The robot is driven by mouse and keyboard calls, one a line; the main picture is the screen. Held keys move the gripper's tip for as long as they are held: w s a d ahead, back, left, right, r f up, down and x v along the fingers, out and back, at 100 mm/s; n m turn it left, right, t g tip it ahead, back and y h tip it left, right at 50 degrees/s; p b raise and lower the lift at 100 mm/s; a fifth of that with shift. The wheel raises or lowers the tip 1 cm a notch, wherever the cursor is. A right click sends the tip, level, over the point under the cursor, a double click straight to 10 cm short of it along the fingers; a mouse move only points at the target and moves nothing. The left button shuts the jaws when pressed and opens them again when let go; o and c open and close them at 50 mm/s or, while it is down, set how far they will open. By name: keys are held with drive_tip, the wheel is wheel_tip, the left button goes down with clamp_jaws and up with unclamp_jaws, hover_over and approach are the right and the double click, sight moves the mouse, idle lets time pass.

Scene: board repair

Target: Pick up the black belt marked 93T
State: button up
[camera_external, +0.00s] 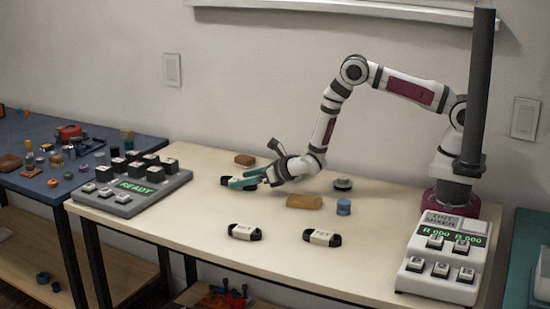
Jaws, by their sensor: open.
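Several black belts with pale paper bands lie on the cream table. One belt (245,232) is at the front middle and another belt (322,238) is to its right. Their printed markings are too small to read surely, so I cannot tell which is 93T. A dark item (224,180), perhaps another belt, lies at my gripper's fingertips and is partly hidden by them. My gripper (238,182) has teal fingers, is open and is low over the table's back left part. I cannot tell whether it touches the dark item.
A grey console reading READY (132,186) stands left of the gripper. A brown block (245,159), a yellow block (304,201), a blue cylinder (343,207) and a grey round part (342,184) are nearby. A white mixer box (445,258) stands at the right.

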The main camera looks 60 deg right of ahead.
drive_tip(key=shift+w+f, duration=0.15)
drive_tip(key=shift+w, duration=0.25)
clamp_jaws()
